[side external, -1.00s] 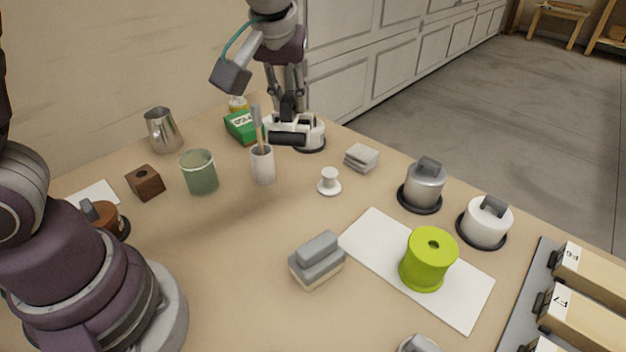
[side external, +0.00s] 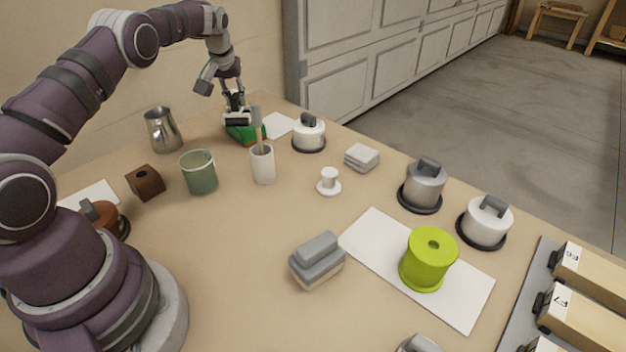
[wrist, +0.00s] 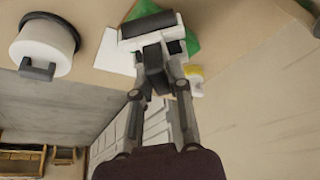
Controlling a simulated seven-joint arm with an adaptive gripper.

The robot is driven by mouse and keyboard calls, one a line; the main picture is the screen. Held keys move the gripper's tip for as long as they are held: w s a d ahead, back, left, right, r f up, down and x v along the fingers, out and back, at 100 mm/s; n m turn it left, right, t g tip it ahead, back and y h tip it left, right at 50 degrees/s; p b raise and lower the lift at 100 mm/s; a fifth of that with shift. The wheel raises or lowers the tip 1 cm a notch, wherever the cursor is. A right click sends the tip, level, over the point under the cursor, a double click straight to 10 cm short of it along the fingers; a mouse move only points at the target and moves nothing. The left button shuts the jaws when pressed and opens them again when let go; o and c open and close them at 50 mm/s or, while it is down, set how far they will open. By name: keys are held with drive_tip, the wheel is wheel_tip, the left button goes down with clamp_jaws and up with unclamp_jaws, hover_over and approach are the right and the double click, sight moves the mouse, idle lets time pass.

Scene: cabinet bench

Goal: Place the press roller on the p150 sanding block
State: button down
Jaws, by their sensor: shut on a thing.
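My gripper (side external: 237,106) is at the back left of the bench, shut on the press roller. The roller's dark cylinder (wrist: 150,24) and white body show between the fingers in the wrist view, and the press roller (side external: 237,118) shows small in the side view. Directly below or behind it is a green block (side external: 246,136), partly covered by the roller; green also shows on both sides of it in the wrist view (wrist: 194,42). I take this as the p150 sanding block, but its label is hidden now. I cannot tell whether the roller touches it.
A white cup with a brush (side external: 262,164) stands just in front of the green block. A white lidded pot (side external: 309,134) is to the right, a metal pitcher (side external: 162,130) and green cup (side external: 199,172) to the left. A yellow-topped item (wrist: 194,78) is close by.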

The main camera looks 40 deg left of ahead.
drive_tip(key=shift+f, duration=0.45)
drive_tip(key=shift+f, duration=0.1)
drive_tip(key=shift+f, duration=0.4)
drive_tip(key=shift+f, duration=0.1)
drive_tip(key=c, duration=1)
unclamp_jaws()
drive_tip(key=shift+c, duration=0.2)
